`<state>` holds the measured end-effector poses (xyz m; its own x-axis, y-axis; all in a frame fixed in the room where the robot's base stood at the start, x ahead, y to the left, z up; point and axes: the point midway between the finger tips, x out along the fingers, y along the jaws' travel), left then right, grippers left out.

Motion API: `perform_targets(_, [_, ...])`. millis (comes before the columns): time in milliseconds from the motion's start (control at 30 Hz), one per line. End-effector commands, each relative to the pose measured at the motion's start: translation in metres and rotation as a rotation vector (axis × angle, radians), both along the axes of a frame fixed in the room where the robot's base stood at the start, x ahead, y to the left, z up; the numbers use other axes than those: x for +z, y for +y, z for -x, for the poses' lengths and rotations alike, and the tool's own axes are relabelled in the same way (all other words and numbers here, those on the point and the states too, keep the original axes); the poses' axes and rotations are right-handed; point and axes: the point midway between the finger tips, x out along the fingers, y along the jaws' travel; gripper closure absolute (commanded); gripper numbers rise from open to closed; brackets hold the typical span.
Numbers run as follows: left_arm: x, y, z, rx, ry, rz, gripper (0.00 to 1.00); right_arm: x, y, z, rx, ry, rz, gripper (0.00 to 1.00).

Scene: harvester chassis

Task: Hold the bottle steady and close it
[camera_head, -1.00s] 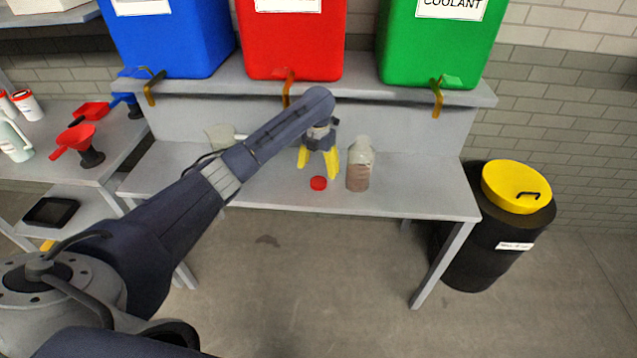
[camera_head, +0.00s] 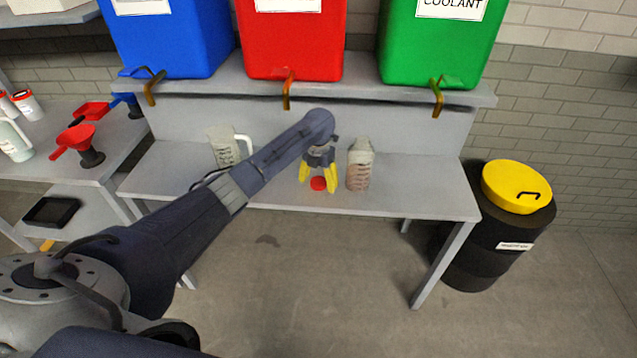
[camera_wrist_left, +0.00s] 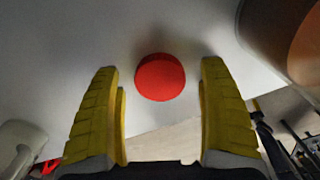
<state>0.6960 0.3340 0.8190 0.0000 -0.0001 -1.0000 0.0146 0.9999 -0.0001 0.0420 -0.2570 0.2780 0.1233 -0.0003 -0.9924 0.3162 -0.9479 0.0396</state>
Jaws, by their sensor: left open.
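The bottle (camera_head: 359,168) stands upright on the grey bench, with reddish-brown liquid in its lower part. In the left wrist view part of the bottle (camera_wrist_left: 297,42) shows at the top right. The red cap (camera_head: 318,184) lies on the bench just left of the bottle. My left gripper (camera_head: 318,188) points down over the cap with its yellow fingers open on either side. In the left wrist view the cap (camera_wrist_left: 160,77) lies ahead, between the lines of the two open fingers, with nothing touching it. My right gripper is not in view.
A clear measuring jug (camera_head: 224,150) with a white handle stands left on the bench. Blue, red (camera_head: 291,45) and green (camera_head: 440,45) containers with taps line the shelf behind. The bench's right end (camera_head: 430,190) is clear. A black drum with a yellow lid (camera_head: 516,186) stands at right.

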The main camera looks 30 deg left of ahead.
Motion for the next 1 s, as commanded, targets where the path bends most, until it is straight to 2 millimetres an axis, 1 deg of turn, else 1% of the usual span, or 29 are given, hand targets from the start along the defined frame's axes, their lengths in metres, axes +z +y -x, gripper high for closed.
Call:
perform_targets(33, [0.0002, 0.0000, -0.0001, 0.000, 0.000, 0.000, 0.22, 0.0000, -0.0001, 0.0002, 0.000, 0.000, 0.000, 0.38])
perform_targets(67, [0.0002, 0.0000, -0.0001, 0.000, 0.000, 0.000, 0.26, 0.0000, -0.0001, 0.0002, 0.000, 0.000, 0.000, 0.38])
perform_targets(433, [0.0004, 0.0000, -0.0001, 0.000, 0.000, 0.000, 0.69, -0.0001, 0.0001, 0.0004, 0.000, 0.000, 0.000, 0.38])
perform_targets(833, [0.0007, 0.0001, 0.0000, 0.000, 0.000, 0.000, 0.70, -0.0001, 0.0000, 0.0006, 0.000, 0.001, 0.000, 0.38])
perform_targets(1000, [0.0052, -0.0006, 0.0017, -0.002, -0.001, 0.000, 0.70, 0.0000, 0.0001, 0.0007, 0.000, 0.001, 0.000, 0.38])
